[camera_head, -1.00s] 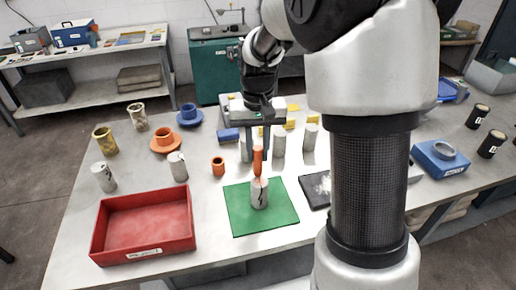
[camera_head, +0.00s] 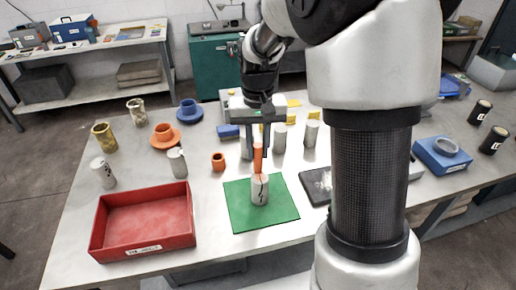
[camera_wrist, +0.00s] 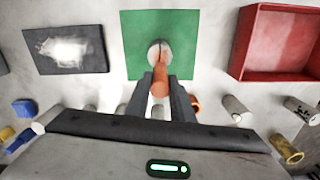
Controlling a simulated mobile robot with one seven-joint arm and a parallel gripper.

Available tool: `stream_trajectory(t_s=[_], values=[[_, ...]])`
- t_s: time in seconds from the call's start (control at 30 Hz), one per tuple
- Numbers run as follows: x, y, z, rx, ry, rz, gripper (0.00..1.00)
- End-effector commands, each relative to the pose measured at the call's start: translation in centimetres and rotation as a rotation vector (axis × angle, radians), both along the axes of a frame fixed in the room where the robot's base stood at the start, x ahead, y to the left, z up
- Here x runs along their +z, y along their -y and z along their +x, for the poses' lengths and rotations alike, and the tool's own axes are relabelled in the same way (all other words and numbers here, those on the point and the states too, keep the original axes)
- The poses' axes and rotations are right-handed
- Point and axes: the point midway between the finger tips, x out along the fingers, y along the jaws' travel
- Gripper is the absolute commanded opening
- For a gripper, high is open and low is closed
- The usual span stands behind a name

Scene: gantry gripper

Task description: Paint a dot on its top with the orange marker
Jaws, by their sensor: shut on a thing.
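My gripper (camera_head: 259,145) is shut on the orange marker (camera_head: 258,157), which points down. Below it a pale grey cylinder (camera_head: 260,192) with a black mark on its side stands upright on the green mat (camera_head: 240,215). The marker's lower end is at or just above the cylinder's top; I cannot tell whether they touch. In the wrist view the marker (camera_wrist: 160,80) lies between the fingers and covers part of the cylinder (camera_wrist: 153,50), on the green mat (camera_wrist: 185,30). No dot is visible on the exposed top.
A red tray (camera_head: 145,247) is left of the mat, and a dark pad (camera_head: 316,186) with a white patch is right. Several grey cylinders (camera_head: 311,133) stand behind. An orange cup (camera_head: 218,162) stands left of my gripper. A blue block with a ring (camera_head: 440,160) is far right.

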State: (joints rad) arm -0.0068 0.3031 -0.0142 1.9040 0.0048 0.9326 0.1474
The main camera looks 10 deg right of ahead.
Motion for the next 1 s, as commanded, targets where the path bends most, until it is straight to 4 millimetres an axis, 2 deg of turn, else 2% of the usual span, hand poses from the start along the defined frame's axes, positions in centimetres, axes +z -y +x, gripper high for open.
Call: stream_trajectory(t_s=[0.1,0.7,1.0], values=[[2.3,0.1,0.1,0.0,0.002,0.0,0.0],[7.4,0.3,0.4,0.0,0.0,0.0,0.0],[7.8,0.4,0.4,0.0,0.001,0.0,0.0]])
